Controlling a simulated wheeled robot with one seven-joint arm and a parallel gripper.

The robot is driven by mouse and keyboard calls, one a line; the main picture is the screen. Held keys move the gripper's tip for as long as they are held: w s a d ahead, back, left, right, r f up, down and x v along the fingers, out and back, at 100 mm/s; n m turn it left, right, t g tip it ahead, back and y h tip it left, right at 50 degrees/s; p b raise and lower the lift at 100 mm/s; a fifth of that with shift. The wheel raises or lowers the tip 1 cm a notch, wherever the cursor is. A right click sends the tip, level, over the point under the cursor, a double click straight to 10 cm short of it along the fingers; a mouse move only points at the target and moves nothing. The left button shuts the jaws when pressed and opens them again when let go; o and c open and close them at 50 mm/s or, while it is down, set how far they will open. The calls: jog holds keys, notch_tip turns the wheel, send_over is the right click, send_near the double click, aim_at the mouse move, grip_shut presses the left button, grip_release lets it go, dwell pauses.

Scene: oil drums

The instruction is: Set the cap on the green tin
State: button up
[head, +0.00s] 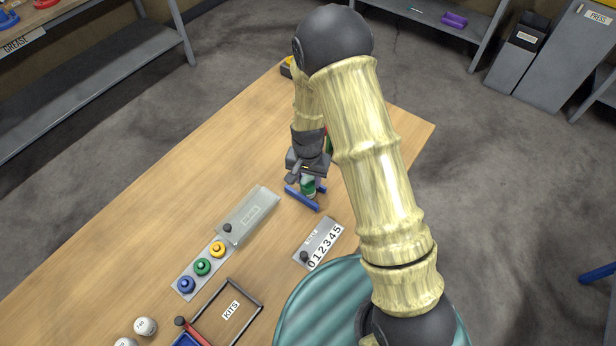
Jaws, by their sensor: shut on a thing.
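A small green tin (308,187) with a pale band stands on the table between blue bars (303,199) that look like a holder. My gripper (306,172) points down right over the tin. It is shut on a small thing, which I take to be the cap. The jaws hide the cap almost fully, and I cannot tell whether it touches the tin's top.
Blue (186,284), green (202,266) and yellow (217,249) knobbed pieces sit on a grey strip, with a grey lidded box (250,213) beside them. A number plate (325,247) and a KITS frame (260,296) lie nearer. Bare wood (170,190) is left of the tin.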

jog(key=shift+f, duration=0.1)
dwell(0.6)
jog(key=o, duration=1.5)
jog(key=shift+r+p, duration=1.35)
jog(key=shift+r, duration=0.45)
jog(key=shift+r, duration=0.1)
jog(key=s+d+r+n+t, duration=0.1)
jog(key=s+d+r, duration=0.5)
jog(key=r, duration=0.4)
jog(key=s+d+r+n+t, duration=0.1)
jog(key=s+d+r+n, duration=0.1)
jog(key=s+d+r, duration=0.4)
notch_tip(320, 180, up, 4)
jog(key=shift+s+d+f+t, duration=0.1)
jog(key=shift+s+d+t, duration=0.2)
jog(key=shift+d, duration=0.5)
